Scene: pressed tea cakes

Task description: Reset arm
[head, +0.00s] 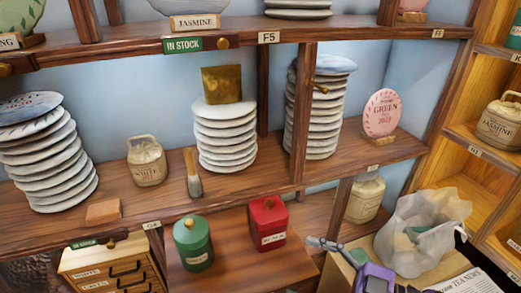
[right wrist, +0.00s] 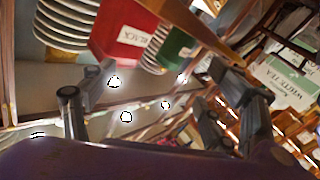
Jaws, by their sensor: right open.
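My right gripper (head: 335,248) shows at the bottom right of the head view, its purple body partly cut off by the lower edge. In the right wrist view its two grey fingers (right wrist: 160,100) stand wide apart with nothing held between them. The red tin (head: 268,222) and green tin (head: 193,243) stand on the lower shelf to its left in the head view. The red tin (right wrist: 124,38), labelled BLACK, and the green tin (right wrist: 172,47) show beyond the fingers in the wrist view. My left gripper is in neither view.
A crumpled pale bag (head: 420,232) stands just right of the right gripper, near a printed sheet (head: 475,283). A shelf post (head: 301,115) rises above the gripper. Plate stacks (head: 225,138), a brush (head: 193,175) and a jar (head: 147,162) occupy the middle shelf.

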